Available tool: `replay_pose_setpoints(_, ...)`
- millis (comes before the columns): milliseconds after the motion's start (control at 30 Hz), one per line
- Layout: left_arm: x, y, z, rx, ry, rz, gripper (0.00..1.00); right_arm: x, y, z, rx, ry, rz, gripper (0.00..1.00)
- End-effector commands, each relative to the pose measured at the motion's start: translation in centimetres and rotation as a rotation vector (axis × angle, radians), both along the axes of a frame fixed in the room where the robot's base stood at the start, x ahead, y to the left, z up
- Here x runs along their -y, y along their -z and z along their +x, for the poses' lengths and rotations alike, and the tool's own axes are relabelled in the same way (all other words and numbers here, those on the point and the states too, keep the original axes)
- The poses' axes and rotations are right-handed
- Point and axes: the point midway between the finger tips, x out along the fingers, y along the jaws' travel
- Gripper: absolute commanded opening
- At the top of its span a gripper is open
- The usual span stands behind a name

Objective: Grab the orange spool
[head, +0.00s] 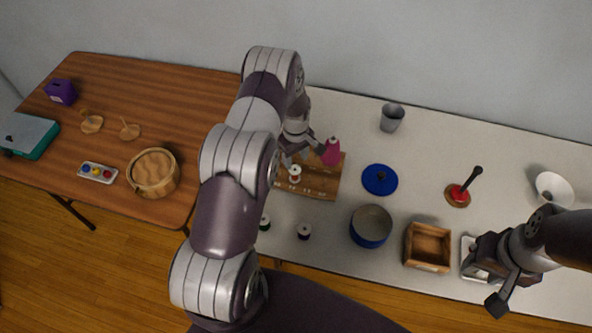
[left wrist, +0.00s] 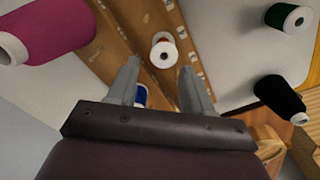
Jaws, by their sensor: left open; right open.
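The orange spool (head: 295,178) stands upright on a wooden board with pegs (head: 322,185). In the left wrist view the orange spool (left wrist: 164,57), mostly its white top, lies just beyond my fingertips, roughly between their lines. My left gripper (head: 296,157) is open and empty above the board; in the left wrist view its fingers (left wrist: 160,66) are spread. A blue spool (left wrist: 141,95) shows beside the left finger, partly hidden. A magenta cone of thread (head: 331,152) stands close to the right of my left gripper. My right gripper (head: 484,284) is open at the lower right.
A green spool (head: 264,222) and a dark spool (head: 304,232) stand in front of the board. To the right are a blue lid (head: 380,180), a blue pot (head: 371,227), a wooden box (head: 428,247) and a grey cup (head: 392,117). A brown table (head: 180,100) adjoins at left.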

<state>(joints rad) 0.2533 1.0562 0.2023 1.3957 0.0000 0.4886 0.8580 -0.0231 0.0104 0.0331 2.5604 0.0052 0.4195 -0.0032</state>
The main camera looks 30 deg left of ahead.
Motion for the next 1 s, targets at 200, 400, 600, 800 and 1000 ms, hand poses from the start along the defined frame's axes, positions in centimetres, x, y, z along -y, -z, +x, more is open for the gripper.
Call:
replay_pose_setpoints(200, -0.3, 2.8, -0.6, -0.004, 0.001, -0.001, 0.50, 0.0, -1.9, 0.0, 0.000, 0.000, 0.000, 0.43)
replay_pose_setpoints(400, -0.4, 5.8, -0.5, 0.001, 0.002, 0.000, 0.50, 0.0, -2.3, 0.0, 0.000, 0.000, 0.000, 0.43)
replay_pose_setpoints(600, -0.4, 6.0, -0.5, 0.003, 0.002, 0.001, 0.50, 0.0, -2.2, 0.0, 0.000, 0.000, 0.000, 0.43)
replay_pose_setpoints(800, -0.4, 6.0, -0.5, 0.001, 0.002, 0.000, 0.12, 0.0, -2.2, 0.0, 0.000, 0.000, 0.000, 0.43)
replay_pose_setpoints(1000, -0.4, 6.0, -0.5, 0.001, 0.002, 0.000, 0.11, 0.0, -2.2, 0.0, 0.000, 0.000, 0.000, 0.43)
